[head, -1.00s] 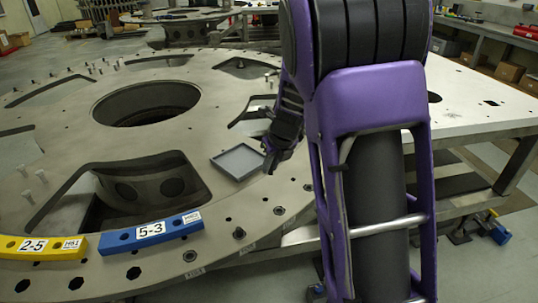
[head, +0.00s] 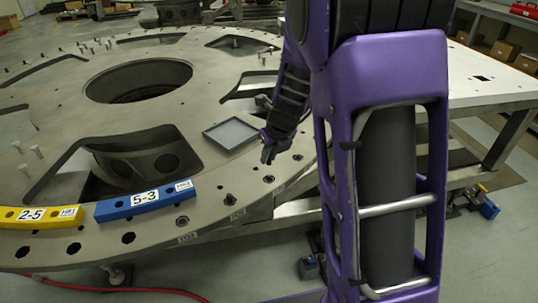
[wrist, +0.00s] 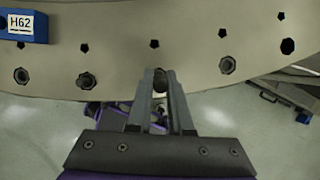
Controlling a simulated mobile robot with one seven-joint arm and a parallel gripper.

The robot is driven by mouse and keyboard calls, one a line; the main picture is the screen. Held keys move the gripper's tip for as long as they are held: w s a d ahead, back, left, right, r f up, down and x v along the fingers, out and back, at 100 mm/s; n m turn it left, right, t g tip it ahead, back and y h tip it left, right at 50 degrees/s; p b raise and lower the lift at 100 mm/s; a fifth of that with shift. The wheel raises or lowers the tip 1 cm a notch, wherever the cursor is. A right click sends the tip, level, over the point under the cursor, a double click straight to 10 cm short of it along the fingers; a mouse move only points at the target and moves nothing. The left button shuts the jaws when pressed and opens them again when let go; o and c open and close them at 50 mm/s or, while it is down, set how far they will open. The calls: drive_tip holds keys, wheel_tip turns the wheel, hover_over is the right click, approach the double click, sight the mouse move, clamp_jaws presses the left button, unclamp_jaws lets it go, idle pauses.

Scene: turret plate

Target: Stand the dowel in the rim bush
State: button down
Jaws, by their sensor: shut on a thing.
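My gripper (wrist: 160,75) is shut on a dark, short dowel (wrist: 160,88), seen nearly end-on between the fingertips in the wrist view. In the head view my gripper (head: 268,150) is over the plate's right-hand rim, near the grey tray; the dowel cannot be made out there. The big grey turret plate (head: 90,110) has a row of holes and bushes along its rim. In the wrist view, a ringed bush (wrist: 227,65) lies right of the fingers, and another (wrist: 21,75) lies far left. A bush (wrist: 86,80) left of the fingers looks filled. Any hole under the dowel is hidden.
A blue block marked 5-3 (head: 145,200) and a yellow block marked 2-5 (head: 38,216) lie on the rim. A shallow grey tray (head: 230,134) lies on the plate near my gripper. Several small pegs stand on the plate. A light table (head: 490,80) stands at right.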

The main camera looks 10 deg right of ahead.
sight(270, 163)
drive_tip(key=shift+f+b, duration=1.95)
drive_tip(key=shift+b, duration=0.1)
drive_tip(key=shift+f+b, duration=0.65)
drive_tip(key=shift+f, duration=0.45)
drive_tip(key=shift+s+f, duration=0.15)
drive_tip(key=shift+f, duration=0.05)
drive_tip(key=c, duration=0.8)
unclamp_jaws()
drive_tip(key=shift+o, duration=0.2)
drive_tip(key=shift+s+r, duration=0.15)
drive_tip(key=shift+r, duration=0.25)
drive_tip(key=p+v, duration=0.6)
drive_tip(key=v, duration=1.1)
